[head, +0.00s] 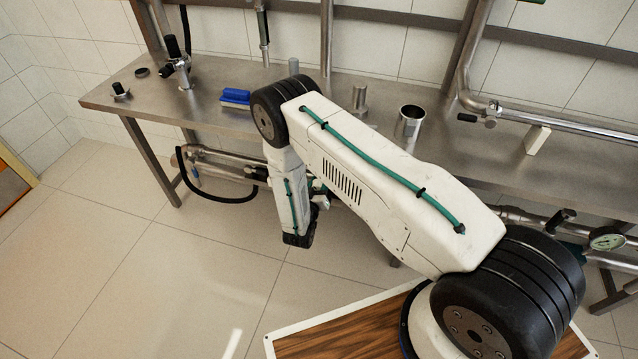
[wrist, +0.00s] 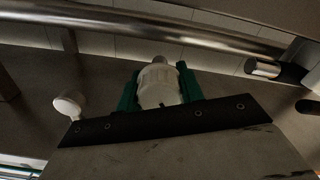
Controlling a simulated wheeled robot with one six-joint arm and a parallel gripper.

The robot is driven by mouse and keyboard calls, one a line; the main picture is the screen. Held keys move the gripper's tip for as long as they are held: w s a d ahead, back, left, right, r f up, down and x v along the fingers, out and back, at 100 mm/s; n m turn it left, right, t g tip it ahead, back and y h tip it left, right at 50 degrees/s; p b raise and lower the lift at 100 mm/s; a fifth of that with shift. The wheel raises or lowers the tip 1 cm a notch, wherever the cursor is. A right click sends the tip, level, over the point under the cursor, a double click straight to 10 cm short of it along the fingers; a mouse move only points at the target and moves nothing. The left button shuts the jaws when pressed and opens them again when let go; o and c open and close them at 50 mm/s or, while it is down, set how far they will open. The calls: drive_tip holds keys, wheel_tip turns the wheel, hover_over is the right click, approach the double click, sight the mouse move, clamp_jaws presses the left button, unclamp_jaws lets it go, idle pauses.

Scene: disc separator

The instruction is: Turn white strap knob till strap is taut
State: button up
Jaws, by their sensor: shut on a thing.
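The white ribbed knob (wrist: 160,86) is between the two green fingers of my gripper (wrist: 159,80) in the wrist view. The fingers press on it from left and right, and its narrower tip points away from me. In the head view, my forearm hides most of my gripper and the knob. No strap can be made out in either view, so I cannot tell whether it is taut.
A steel bench (head: 215,85) carries a blue brush (head: 236,97) and a metal cup (head: 411,114). Pipes (head: 225,168) and a black hose (head: 222,198) run below it. In the wrist view, a steel pipe (wrist: 130,22) crosses above the knob and a white round piece (wrist: 68,106) is left.

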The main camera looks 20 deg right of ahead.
drive_tip(key=shift+s+f+m, duration=0.1)
drive_tip(key=shift+m, duration=0.6)
drive_tip(key=o, duration=1)
